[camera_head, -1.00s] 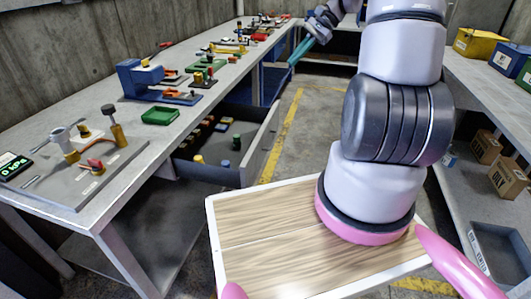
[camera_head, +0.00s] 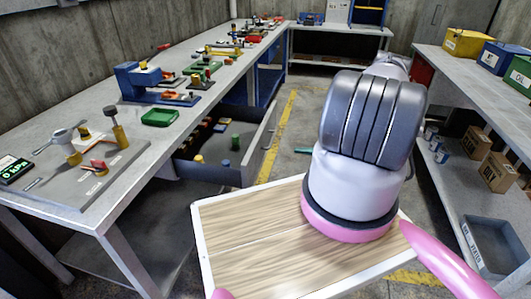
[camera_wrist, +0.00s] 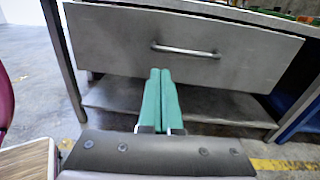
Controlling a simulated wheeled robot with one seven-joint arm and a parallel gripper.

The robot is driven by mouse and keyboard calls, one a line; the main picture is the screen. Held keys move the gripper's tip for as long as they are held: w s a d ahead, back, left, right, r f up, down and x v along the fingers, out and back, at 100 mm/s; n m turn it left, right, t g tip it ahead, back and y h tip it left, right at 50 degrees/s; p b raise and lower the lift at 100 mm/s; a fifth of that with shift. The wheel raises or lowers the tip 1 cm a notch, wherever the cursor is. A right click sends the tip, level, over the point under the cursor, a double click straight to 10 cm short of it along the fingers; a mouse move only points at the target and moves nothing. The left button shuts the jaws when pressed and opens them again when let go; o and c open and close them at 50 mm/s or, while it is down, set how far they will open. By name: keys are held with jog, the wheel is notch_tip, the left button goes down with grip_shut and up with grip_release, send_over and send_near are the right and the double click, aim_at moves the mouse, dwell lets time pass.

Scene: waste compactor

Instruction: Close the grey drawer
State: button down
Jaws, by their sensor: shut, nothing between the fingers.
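The grey drawer (camera_head: 259,148) is open under the left workbench in the head view, pulled out into the aisle, with several small items inside. Its front panel (camera_wrist: 235,48) fills the upper part of the wrist view, with a metal bar handle (camera_wrist: 185,50) across it. My gripper (camera_wrist: 161,72) has two green fingers pressed together and empty. They point at the drawer front, below and slightly left of the handle in the picture. In the head view, only the green fingertips (camera_head: 302,150) show past my arm, right of the drawer front with a gap between.
The left workbench (camera_head: 70,110) carries a green tray (camera_head: 160,117), a blue device (camera_head: 138,80) and several tools. A right shelf holds cardboard boxes (camera_head: 497,172) and coloured bins (camera_head: 468,43). Open floor lies between the benches.

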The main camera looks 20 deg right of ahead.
jog(key=w+a+f, duration=0.1)
jog(key=w+a, duration=0.2)
jog(key=a, duration=0.3)
jog(key=w+a+f+t, duration=0.1)
jog(key=w+a, duration=0.3)
jog(key=a, duration=0.2)
jog(key=shift+m, duration=0.4)
jog(key=shift+w, duration=0.1)
